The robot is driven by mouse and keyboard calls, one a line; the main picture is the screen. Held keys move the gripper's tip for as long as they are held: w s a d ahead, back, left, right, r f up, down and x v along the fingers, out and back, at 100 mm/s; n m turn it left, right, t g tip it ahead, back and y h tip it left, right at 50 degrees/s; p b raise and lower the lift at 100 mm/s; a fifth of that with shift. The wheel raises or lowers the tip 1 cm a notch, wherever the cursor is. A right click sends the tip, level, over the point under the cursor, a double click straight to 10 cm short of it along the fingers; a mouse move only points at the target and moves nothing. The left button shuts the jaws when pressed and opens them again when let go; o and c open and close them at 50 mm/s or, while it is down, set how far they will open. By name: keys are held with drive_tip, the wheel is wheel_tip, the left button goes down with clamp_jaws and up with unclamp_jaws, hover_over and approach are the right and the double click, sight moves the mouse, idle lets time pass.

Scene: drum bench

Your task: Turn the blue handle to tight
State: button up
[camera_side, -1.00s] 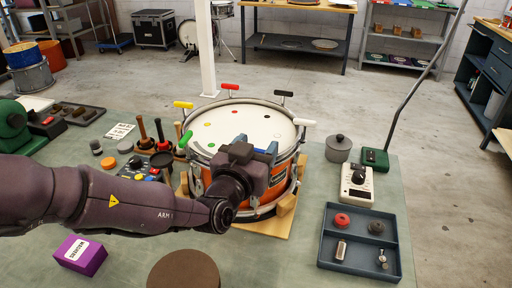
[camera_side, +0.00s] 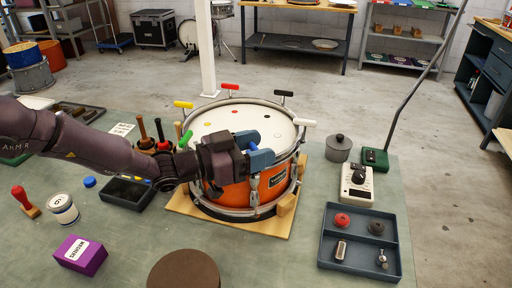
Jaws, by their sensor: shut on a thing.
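The orange drum (camera_side: 234,193) stands on a wooden base in the middle of the bench, its white head (camera_side: 215,116) facing up. Coloured handles sit around its rim. My gripper (camera_side: 256,149) is at the front rim, its blue-grey fingers shut on the blue handle. The fingers and wrist hide that handle almost wholly, so its angle cannot be told. A metal lug (camera_side: 254,188) shows on the drum's side below the fingers.
Near the grip are a green handle (camera_side: 185,139) at the left and a white handle (camera_side: 305,123) at the right. Yellow (camera_side: 183,104), red (camera_side: 229,87) and black (camera_side: 284,93) handles stand farther back. A divided tray (camera_side: 359,246) lies front right.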

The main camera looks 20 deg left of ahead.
drive_tip(key=shift+m+g+h, duration=0.7)
drive_tip(key=shift+m+g, duration=0.1)
drive_tip(key=shift+g, duration=0.2)
drive_tip(key=shift+r, duration=0.1)
drive_tip(key=o, duration=0.9)
drive_tip(key=shift+v, duration=3.75)
drive_tip(key=shift+w+a, duration=0.1)
